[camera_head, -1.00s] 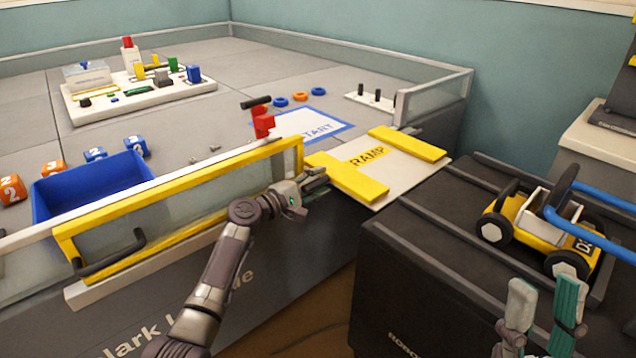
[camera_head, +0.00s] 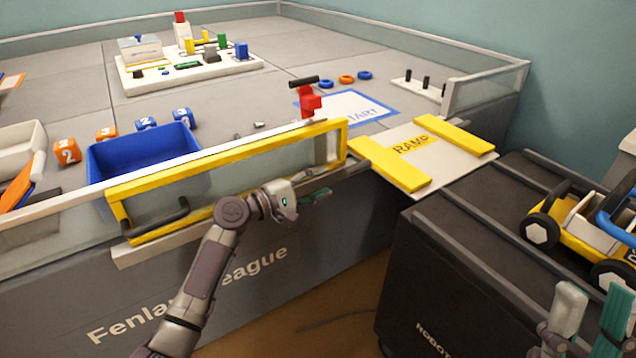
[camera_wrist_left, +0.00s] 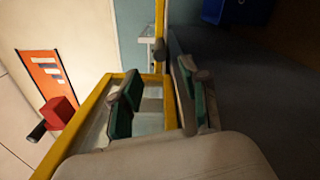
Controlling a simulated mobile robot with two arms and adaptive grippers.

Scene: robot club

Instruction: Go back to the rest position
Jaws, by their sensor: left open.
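My left gripper (camera_head: 318,196) is open and empty in front of the arena wall, just below the right part of the yellow-framed gate (camera_head: 230,158). In the left wrist view its fingers (camera_wrist_left: 163,105) stand apart, with the yellow frame (camera_wrist_left: 92,112) seen behind and between them; I cannot tell how far off it is. My right gripper (camera_head: 590,318) is at the bottom right corner, partly cut off by the picture edge. Its fingers are apart with nothing seen between them.
A red clamp with a black handle (camera_head: 308,98) stands by the gate's right end. A ramp (camera_head: 448,170) bridges to a black case (camera_head: 450,255) carrying a yellow cart (camera_head: 565,228). A blue bin (camera_head: 140,155) sits inside the wall. Floor shows between wall and case.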

